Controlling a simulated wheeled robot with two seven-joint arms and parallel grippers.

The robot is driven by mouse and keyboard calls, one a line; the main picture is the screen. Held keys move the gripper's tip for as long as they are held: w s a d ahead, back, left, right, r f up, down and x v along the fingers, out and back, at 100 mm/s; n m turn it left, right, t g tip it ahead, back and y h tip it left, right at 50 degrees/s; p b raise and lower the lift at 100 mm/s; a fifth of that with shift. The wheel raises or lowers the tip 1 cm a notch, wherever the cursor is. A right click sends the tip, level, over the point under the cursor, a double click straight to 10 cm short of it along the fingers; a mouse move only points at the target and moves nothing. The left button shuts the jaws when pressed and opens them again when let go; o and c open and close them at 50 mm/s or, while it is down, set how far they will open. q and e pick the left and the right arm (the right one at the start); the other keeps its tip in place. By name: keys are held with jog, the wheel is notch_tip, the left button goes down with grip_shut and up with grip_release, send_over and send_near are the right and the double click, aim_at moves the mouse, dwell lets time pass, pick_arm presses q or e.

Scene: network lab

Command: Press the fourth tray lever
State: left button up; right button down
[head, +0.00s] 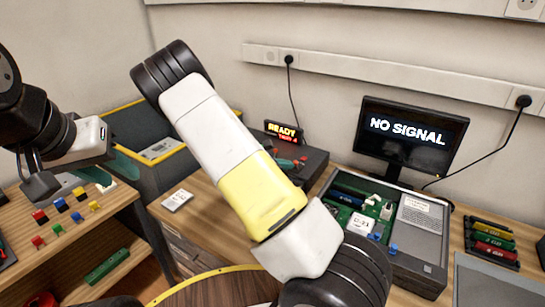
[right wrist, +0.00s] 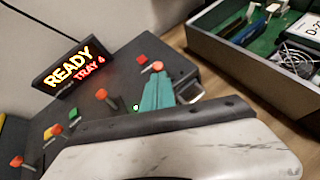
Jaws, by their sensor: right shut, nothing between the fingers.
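The dark tray unit (right wrist: 125,80) has a row of orange-knobbed levers. The lever at the right end, the fourth lever (right wrist: 158,67), stands up just beyond my right gripper's fingertips. My right gripper (right wrist: 158,88) is shut and empty, its teal fingers close to that lever; I cannot tell if they touch. The sign (right wrist: 75,66) on the unit reads "READY TRAY 4".
An open case with green boards (head: 350,218) stands right of the unit. A monitor (head: 408,136) reads "NO SIGNAL". A wooden shelf (head: 110,215) at left holds several coloured blocks. A metal handle (right wrist: 190,93) sticks out at the unit's right side.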

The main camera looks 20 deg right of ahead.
jog(key=shift+w+d+r+g+y, duration=0.25)
jog(key=shift+r+g+y, duration=0.15)
jog(key=shift+y, duration=0.2)
jog(key=shift+w+d+r+n+g+y, duration=0.25)
jog(key=shift+d+g+y, duration=0.15)
jog(key=shift+y, duration=0.1)
jog(key=shift+w+d+r+n+g+y, duration=0.15)
jog(key=shift+d+r+g+y, duration=0.1)
jog(key=shift+g+y, duration=0.2)
jog(key=shift+w+d+r+g+y, duration=0.15)
jog(key=shift+w+d+g+y, duration=0.15)
jog(key=shift+y, duration=0.25)
jog(key=shift+w+d+r+g+y, duration=0.2)
jog(key=shift+g+y, duration=0.15)
jog(key=shift+y, duration=0.15)
jog(key=shift+w+n, duration=0.15)
jog(key=shift+n, duration=0.15)
jog(key=shift+r, duration=0.15)
jog(key=shift+r, duration=0.65)
